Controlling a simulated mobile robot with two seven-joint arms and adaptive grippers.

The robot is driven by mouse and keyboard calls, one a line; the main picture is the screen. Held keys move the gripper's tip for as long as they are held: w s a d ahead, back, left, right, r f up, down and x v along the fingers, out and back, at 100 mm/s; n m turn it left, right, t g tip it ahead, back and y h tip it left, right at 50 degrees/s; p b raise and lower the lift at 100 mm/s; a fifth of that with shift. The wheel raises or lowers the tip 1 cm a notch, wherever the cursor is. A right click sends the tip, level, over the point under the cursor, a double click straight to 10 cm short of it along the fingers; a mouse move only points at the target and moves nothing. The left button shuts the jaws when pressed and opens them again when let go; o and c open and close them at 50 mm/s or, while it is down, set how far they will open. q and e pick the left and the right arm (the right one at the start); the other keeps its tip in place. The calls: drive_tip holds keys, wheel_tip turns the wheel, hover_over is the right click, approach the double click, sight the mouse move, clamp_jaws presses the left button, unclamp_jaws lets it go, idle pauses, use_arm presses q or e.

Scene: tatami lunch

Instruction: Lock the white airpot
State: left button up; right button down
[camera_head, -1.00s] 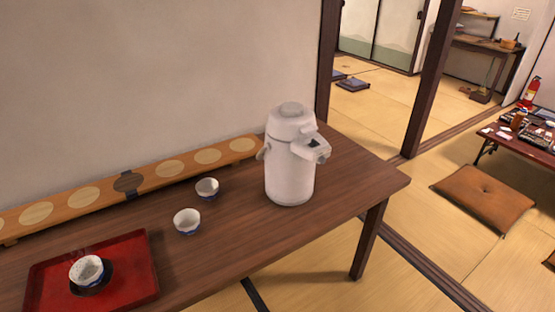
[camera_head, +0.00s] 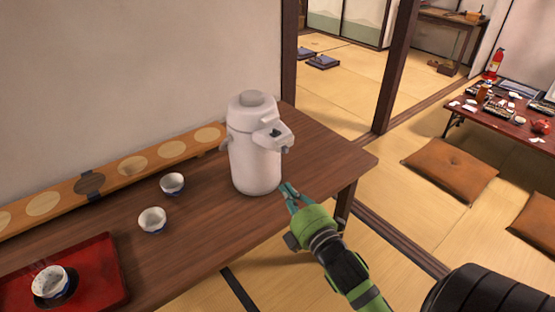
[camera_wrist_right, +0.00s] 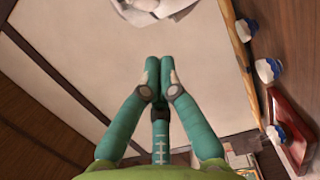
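The white airpot (camera_head: 254,155) stands upright near the right part of the dark wooden table. Its spout and a small dark patch on top of the spout (camera_head: 276,132) face right. Part of a white object, apparently the airpot, shows at the top edge of the right wrist view (camera_wrist_right: 150,10). My right gripper (camera_head: 287,189) is just right of the airpot's lower body in the head view, by the table's front edge. Its teal fingertips (camera_wrist_right: 159,75) are together with nothing visible between them. My left gripper is out of view.
Two white-and-blue cups (camera_head: 172,184) (camera_head: 152,220) stand left of the airpot. A red tray (camera_head: 100,262) with another cup (camera_head: 49,281) is at lower left. A long board with round inlays (camera_head: 131,167) lies along the wall. The table's right end (camera_head: 335,172) is clear.

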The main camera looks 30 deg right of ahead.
sight(286, 153)
drive_tip(key=w+d+p, duration=0.1)
drive_tip(key=w, duration=0.2)
drive_tip(key=w+d+p, duration=0.1)
drive_tip(key=w+d, duration=0.1)
drive_tip(key=w, duration=0.2)
drive_tip(key=w+d+p, duration=0.1)
drive_tip(key=w, duration=0.2)
drive_tip(key=shift+w+d, duration=0.2)
drive_tip(key=shift+d, duration=0.4)
drive_tip(key=d, duration=0.2)
drive_tip(key=shift+w+d, duration=0.2)
drive_tip(key=shift+d, duration=0.2)
drive_tip(key=shift+a, duration=0.1)
